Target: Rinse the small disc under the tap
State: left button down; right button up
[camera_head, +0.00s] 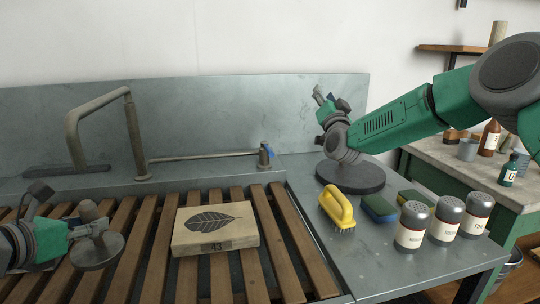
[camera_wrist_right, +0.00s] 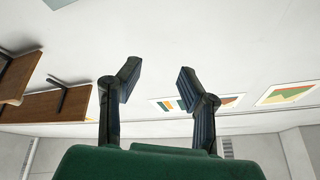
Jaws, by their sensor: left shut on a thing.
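The small disc (camera_head: 98,252) is a grey round plate with a knob handle, at the lower left over the wooden slats. My left gripper (camera_head: 86,226) is shut on its handle; whether the disc touches the slats is unclear. The tap (camera_head: 74,118) is a bent grey pipe at the back left, behind the left gripper. My right gripper (camera_head: 325,102) is raised above the right counter, pointing up. In the right wrist view its fingers (camera_wrist_right: 158,85) are apart and empty.
A stone block with a leaf print (camera_head: 215,242) lies on the slats (camera_head: 285,235). A larger dark disc (camera_head: 350,178) lies on the counter below my right gripper. A yellow brush (camera_head: 337,205), sponges (camera_head: 379,208) and three shakers (camera_head: 445,220) stand at right.

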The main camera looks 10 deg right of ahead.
jog(key=s+a+f+n+g+y, duration=0.2)
jog(key=a+f+n+y, duration=0.1)
jog(key=a+f, duration=0.6)
jog(key=n+g, duration=0.2)
send_near(270, 151)
jog(key=w, duration=1)
jog(key=shift+w+d+f, duration=0.15)
jog(key=shift+d+f, duration=0.1)
jog(key=shift+d, duration=0.05)
